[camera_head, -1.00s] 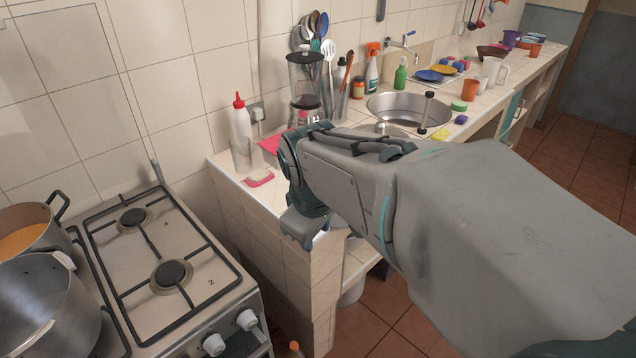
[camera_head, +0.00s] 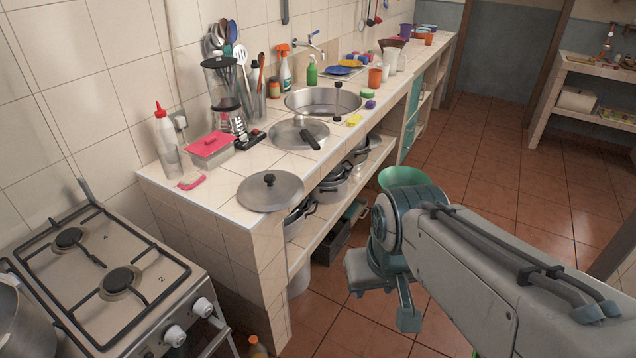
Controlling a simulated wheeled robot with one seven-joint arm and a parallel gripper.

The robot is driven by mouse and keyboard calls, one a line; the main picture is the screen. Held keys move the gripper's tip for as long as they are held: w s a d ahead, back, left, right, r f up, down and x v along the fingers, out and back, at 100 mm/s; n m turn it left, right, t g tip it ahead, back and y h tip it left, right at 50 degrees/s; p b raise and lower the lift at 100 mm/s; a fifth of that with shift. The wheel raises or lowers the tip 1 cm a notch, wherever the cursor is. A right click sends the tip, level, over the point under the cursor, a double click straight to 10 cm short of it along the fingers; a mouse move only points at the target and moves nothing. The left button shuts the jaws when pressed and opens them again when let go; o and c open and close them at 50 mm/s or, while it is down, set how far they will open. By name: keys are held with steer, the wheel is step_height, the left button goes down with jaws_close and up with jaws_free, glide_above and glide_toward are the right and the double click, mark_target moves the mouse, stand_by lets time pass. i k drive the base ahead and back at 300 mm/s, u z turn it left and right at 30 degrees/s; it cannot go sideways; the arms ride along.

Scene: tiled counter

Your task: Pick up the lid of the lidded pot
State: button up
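A round steel lid (camera_head: 262,194) with a black knob lies at the near end of the tiled counter; I see no pot body under it. A second round steel lid or pan (camera_head: 287,134) with a black handle lies behind it, near the sink. Several steel pots (camera_head: 334,190) with dark handles stand on the shelf under the counter, partly hidden by the countertop. I cannot tell which is the lidded pot. My gripper (camera_head: 385,296) hangs over the floor, right of the counter and apart from the lids.
The stove (camera_head: 105,275) stands at the left, with part of a large pot (camera_head: 18,320) on it. A red-lidded box (camera_head: 211,150), a white bottle (camera_head: 166,135) and a blender (camera_head: 222,95) stand at the counter's back. The floor (camera_head: 500,200) right of the counter is largely open.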

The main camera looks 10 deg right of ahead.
mark_target(268, 191)
steer(key=z, duration=0.5)
steer(key=i, duration=1.1)
steer(key=u, duration=0.8)
steer(key=i, duration=0.35)
steer(key=u, duration=0.25)
